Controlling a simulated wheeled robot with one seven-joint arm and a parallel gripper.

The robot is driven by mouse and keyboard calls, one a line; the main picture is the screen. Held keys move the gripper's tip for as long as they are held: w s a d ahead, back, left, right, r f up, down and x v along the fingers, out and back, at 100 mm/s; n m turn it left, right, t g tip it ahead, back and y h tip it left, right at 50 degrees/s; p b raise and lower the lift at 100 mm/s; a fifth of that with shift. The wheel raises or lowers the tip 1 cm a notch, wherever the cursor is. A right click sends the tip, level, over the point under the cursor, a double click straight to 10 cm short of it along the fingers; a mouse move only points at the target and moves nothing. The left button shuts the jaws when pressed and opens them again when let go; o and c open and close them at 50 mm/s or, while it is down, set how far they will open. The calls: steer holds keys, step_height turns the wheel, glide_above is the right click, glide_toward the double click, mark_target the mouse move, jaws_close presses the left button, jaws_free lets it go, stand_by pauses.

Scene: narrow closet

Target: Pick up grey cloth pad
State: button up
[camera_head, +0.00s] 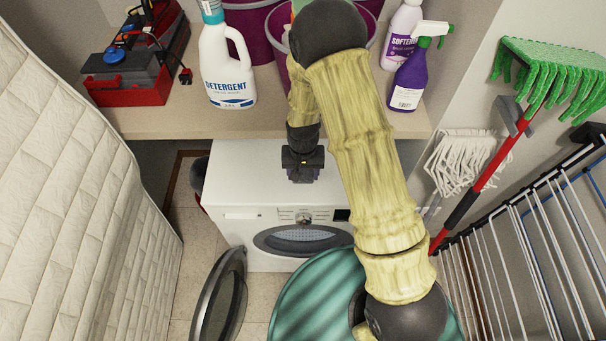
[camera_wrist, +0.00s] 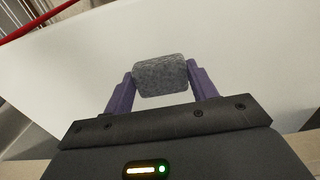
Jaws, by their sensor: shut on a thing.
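The grey cloth pad (camera_wrist: 161,76) is a small, rounded, speckled grey block in the wrist view. My gripper (camera_wrist: 161,82) has its two purple fingers on either side of the pad and is shut on it. In the head view my gripper (camera_head: 303,172) is over the white top of the washing machine (camera_head: 240,180), below the shelf edge. The pad cannot be made out in the head view, where my gripper and arm cover that spot. I cannot tell whether the pad touches the white surface behind it.
The shelf (camera_head: 170,120) above holds a detergent bottle (camera_head: 227,65), a purple spray bottle (camera_head: 409,80), a softener bottle (camera_head: 401,35) and a red toolbox (camera_head: 127,75). The washer door (camera_head: 222,300) hangs open. A mattress (camera_head: 90,190) stands left; a wire rack (camera_head: 530,250) and mops stand right.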

mark_target(303, 174)
step_height(303, 174, up, 10)
steer(key=b, duration=0.1)
stand_by(0.6)
steer(key=o, duration=0.5)
steer(key=c, duration=0.3)
